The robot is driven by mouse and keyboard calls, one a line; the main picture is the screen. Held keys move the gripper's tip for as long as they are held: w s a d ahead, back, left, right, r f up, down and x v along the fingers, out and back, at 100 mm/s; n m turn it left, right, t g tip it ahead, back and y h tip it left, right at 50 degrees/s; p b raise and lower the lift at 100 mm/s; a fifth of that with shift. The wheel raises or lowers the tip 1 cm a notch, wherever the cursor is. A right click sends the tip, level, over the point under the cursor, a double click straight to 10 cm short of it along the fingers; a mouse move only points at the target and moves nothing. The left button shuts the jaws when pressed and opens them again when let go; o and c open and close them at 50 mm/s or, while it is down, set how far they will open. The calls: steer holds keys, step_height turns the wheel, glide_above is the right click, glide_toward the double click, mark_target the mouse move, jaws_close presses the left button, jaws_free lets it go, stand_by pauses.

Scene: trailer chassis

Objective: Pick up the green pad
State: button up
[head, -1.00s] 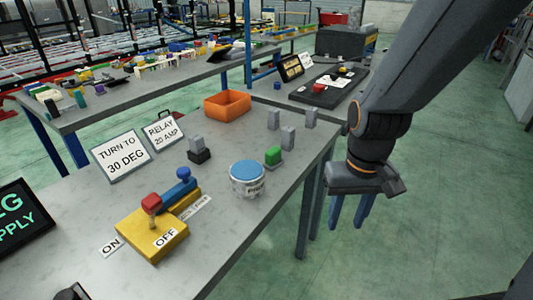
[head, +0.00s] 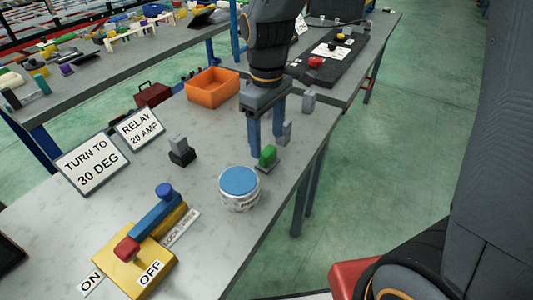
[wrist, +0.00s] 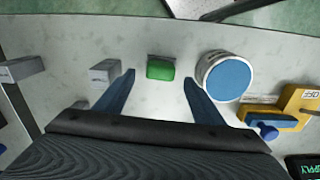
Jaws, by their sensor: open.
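The green pad (head: 267,155) is a small block that rests on a flat grey base near the right edge of the workbench. It also shows in the wrist view (wrist: 160,69), ahead of my gripper, roughly centred between the fingers. My gripper (head: 265,142) is open and empty, with its two blue fingers pointing down just behind the pad in the head view. In the wrist view, the gripper (wrist: 159,78) has a finger on either side of the pad's line, apart from it.
A white can with a blue lid (head: 239,186) stands close to the pad. Grey blocks (head: 286,133) stand close behind my gripper. An orange bin (head: 211,87), a dark-based block (head: 181,151), signs and a yellow lever unit (head: 135,262) share the bench (head: 208,236).

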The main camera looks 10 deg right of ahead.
mark_target(268, 150)
steer(key=shift+s+d+f+p, duration=0.1)
steer(key=shift+f+p, duration=0.25)
steer(key=shift+f, duration=0.95)
steer(key=shift+s+f+p, duration=0.1)
steer(key=shift+f+p, duration=0.2)
steer(key=shift+f, duration=1)
steer(key=c, duration=1.3)
